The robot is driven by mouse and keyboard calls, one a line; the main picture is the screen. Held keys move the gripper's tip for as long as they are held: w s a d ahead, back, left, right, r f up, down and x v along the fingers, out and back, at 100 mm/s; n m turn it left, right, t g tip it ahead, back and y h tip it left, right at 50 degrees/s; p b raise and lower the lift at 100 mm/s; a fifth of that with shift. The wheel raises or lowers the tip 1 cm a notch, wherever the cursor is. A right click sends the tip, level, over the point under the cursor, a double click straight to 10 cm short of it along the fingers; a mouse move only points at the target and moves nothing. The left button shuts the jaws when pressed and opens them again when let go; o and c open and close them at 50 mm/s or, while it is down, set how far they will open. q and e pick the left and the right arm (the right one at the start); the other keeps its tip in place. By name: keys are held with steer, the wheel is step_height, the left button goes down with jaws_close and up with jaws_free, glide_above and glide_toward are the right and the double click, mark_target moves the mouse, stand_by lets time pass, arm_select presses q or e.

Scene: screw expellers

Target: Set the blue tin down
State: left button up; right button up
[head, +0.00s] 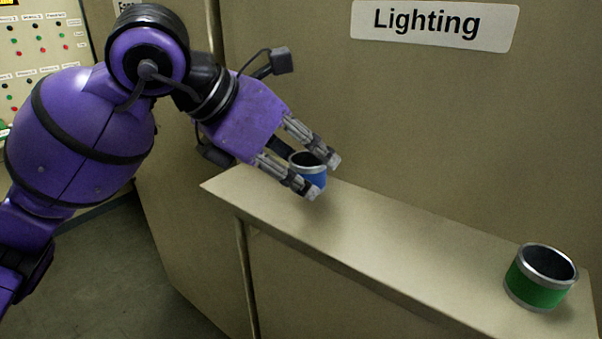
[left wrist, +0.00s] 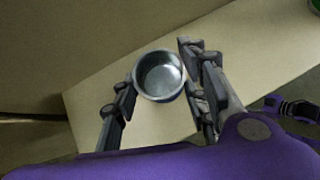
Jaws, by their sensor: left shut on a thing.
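The blue tin (head: 311,172) is a small open-topped cup with a silver rim. My left gripper (head: 318,178) is shut on it, with one finger on each side, over the far left end of the beige shelf (head: 370,235). In the left wrist view the tin (left wrist: 159,75) shows from above between the two fingers (left wrist: 158,85), upright or nearly so, and its inside looks empty. The tin's underside is partly hidden by a finger, so I cannot tell whether it touches the shelf.
A green tin (head: 540,278) with silver rims stands at the shelf's near right end. The shelf between the tins is clear. A beige wall with a "Lighting" sign (head: 434,22) rises behind the shelf. A panel with coloured buttons (head: 45,45) is at the far left.

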arm_select(q)
steer(key=shift+f, duration=0.95)
steer(key=shift+f, duration=0.2)
steer(key=o, duration=1.2)
steer(key=shift+c, duration=0.2)
